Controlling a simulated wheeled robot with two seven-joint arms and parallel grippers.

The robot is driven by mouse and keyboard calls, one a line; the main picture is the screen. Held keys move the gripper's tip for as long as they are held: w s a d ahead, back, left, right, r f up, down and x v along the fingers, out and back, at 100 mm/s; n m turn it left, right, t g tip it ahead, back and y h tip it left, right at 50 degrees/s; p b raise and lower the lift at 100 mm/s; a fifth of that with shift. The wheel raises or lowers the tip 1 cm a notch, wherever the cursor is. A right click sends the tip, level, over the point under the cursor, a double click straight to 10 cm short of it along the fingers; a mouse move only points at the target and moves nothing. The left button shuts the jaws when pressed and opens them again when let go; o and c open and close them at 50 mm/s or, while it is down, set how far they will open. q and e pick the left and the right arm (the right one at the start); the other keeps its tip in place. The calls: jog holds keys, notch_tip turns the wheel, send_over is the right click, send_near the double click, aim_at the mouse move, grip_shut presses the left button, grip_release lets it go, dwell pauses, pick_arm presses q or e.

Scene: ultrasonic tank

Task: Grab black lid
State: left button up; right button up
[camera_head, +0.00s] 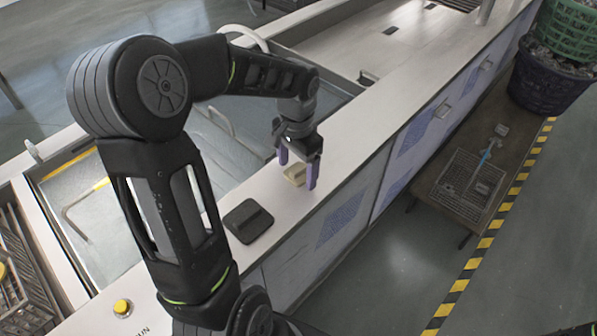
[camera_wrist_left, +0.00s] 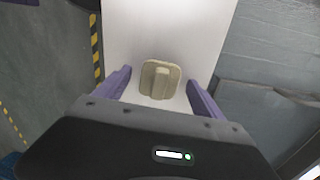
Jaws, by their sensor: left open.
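The black lid (camera_head: 248,221) lies flat on the pale tank rim, with a raised handle across its top. A beige lid (camera_head: 295,174) lies on the same rim farther back. It also shows in the left wrist view (camera_wrist_left: 160,80), between my open fingers. My left gripper (camera_head: 297,170) is open and points down over the beige lid, apart from the black one. It also shows in the left wrist view (camera_wrist_left: 160,92). The black lid is not clearly in the left wrist view. My right gripper is not in view.
The tank rim (camera_head: 345,150) is a narrow ledge beside open basins. A yellow button (camera_head: 122,307) sits on the near panel. A low bench (camera_head: 455,150) with a wire basket (camera_head: 466,187) stands to the right, near purple and green baskets (camera_head: 545,85).

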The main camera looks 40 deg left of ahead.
pick_arm(q)
jog(key=shift+c, duration=0.5)
grip_shut()
